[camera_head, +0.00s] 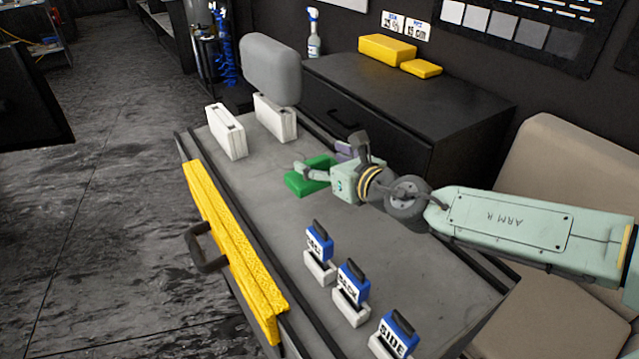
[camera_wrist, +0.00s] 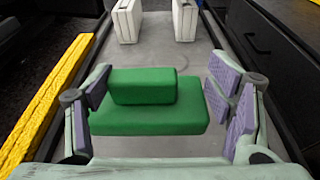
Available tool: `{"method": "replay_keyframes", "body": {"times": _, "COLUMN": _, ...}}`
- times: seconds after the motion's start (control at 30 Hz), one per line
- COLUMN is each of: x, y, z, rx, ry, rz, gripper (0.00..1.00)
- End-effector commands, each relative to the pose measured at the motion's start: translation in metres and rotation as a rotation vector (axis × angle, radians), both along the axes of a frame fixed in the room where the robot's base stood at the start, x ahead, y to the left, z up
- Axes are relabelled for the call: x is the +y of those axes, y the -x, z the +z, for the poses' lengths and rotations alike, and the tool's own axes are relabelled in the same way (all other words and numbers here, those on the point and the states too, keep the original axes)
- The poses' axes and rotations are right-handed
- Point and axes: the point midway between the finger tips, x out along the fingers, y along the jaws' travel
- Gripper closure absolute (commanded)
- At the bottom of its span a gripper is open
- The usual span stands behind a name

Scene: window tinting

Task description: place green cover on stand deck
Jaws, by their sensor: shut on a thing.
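The green cover (camera_head: 308,181) is a bright green two-step block, with a smaller block on a wider slab. It is over the middle of the grey deck (camera_head: 262,215). My gripper (camera_head: 320,162) is shut on it. In the wrist view the green cover (camera_wrist: 150,121) sits between the purple finger pads of my gripper (camera_wrist: 162,92). I cannot tell whether its underside touches the deck. Two white upright stands (camera_head: 228,135) (camera_head: 275,118) are at the far end.
A yellow bar (camera_head: 235,252) with a dark handle (camera_head: 203,250) runs along the deck's left edge. Several blue labelled tools in white holders (camera_head: 350,306) line the near part. A dark cabinet (camera_head: 420,115) is on the right. Deck around the cover is clear.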

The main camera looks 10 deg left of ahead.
Motion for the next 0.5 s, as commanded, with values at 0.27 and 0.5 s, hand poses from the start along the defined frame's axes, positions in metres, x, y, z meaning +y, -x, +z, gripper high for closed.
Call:
{"method": "replay_keyframes", "body": {"times": 0.27, "x": 0.0, "y": -0.001, "z": -0.03, "rx": -0.002, "ry": -0.001, "rz": 0.001, "gripper": 0.58}}
{"method": "replay_keyframes", "body": {"times": 0.5, "x": 0.0, "y": 0.0, "z": -0.063, "rx": 0.0, "ry": -0.002, "rz": 0.002, "gripper": 0.58}}
